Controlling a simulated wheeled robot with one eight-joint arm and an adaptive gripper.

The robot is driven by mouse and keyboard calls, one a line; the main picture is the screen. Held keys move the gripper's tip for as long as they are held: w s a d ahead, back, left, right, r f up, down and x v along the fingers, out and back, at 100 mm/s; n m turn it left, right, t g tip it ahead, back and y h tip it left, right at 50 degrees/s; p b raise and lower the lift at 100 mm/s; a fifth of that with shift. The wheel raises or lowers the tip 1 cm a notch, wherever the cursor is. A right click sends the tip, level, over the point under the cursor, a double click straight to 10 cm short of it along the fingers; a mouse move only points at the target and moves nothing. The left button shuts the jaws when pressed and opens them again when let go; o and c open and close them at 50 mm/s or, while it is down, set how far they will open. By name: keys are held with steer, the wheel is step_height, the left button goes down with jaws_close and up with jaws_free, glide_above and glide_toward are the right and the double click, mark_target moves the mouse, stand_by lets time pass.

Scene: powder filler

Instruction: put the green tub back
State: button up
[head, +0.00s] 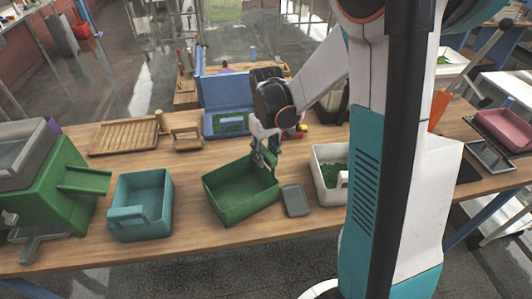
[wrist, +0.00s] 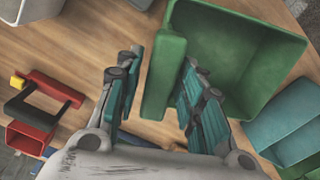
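The green tub (head: 238,205) stands upright and empty on the wooden table, right of the teal tub. Its handle plate is at the far right side. My gripper (head: 265,155) reaches down to that handle from behind. In the wrist view, the green tub (wrist: 225,45) has its handle plate between my two fingers (wrist: 155,90). The left finger stands apart from the handle with a clear gap. The right finger is on the tub side, close to the handle; whether it touches is hidden. The gripper is open around the handle.
A teal tub (head: 141,205) stands to the left, beside a green machine (head: 62,185). A blue case (head: 227,95) and a wooden tray (head: 124,137) are behind.

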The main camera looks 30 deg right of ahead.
steer(key=shift+r, duration=0.1)
step_height(320, 180, up, 12)
steer(key=p, duration=0.2)
stand_by(0.5)
